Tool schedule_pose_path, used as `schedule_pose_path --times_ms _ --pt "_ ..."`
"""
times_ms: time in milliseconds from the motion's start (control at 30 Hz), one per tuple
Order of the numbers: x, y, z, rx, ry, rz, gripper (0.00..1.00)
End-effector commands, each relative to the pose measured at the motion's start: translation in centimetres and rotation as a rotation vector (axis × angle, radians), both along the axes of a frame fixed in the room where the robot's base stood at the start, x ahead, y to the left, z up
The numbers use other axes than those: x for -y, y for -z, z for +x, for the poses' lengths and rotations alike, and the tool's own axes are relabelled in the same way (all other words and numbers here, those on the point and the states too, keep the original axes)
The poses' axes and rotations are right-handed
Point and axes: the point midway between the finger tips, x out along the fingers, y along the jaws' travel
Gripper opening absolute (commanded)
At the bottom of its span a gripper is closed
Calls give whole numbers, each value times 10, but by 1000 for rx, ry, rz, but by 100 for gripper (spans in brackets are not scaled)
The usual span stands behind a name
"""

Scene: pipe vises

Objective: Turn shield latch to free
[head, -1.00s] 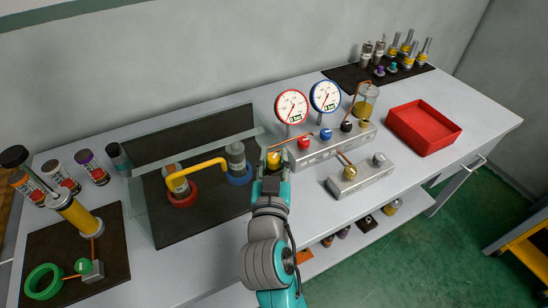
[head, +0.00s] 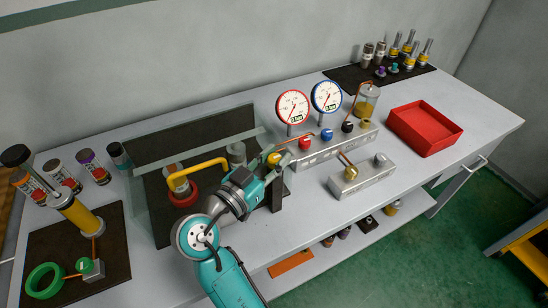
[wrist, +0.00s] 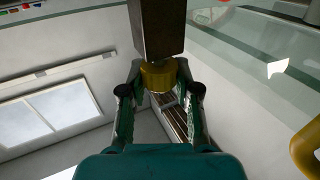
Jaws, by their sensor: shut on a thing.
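The shield (head: 138,208) is a clear pane with pale edges over the dark fixture area at left centre. The latch is a yellow knob (head: 274,159) at the shield's right front, by a dark post (head: 278,196). My gripper (head: 270,180) reaches in from the left and is at the latch, covering part of it in the head view. In the wrist view, my gripper (wrist: 158,80) has its fingers on both sides of the yellow knob (wrist: 158,77), shut on it at the end of the dark post (wrist: 157,28). The latch's exact turn angle cannot be told.
A yellow bent pipe (head: 200,165) and a red ring (head: 183,197) stand under the shield, close to my arm. The valve block with gauges (head: 293,106) is right of the latch. A small grey block (head: 362,178) and red tray (head: 425,128) stand farther right.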

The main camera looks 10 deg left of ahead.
Motion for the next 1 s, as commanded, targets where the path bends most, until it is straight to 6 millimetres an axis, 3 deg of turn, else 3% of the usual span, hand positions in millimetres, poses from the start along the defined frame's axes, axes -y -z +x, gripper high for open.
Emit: schedule_pose_path --times_ms 467,500,600,1000 --pt "0 2 0 -5 17 -1 0" --pt "0 3 0 -5 17 -1 34" --pt "0 2 0 -5 17 -1 57" --pt "-3 1 -5 -3 15 -1 57"
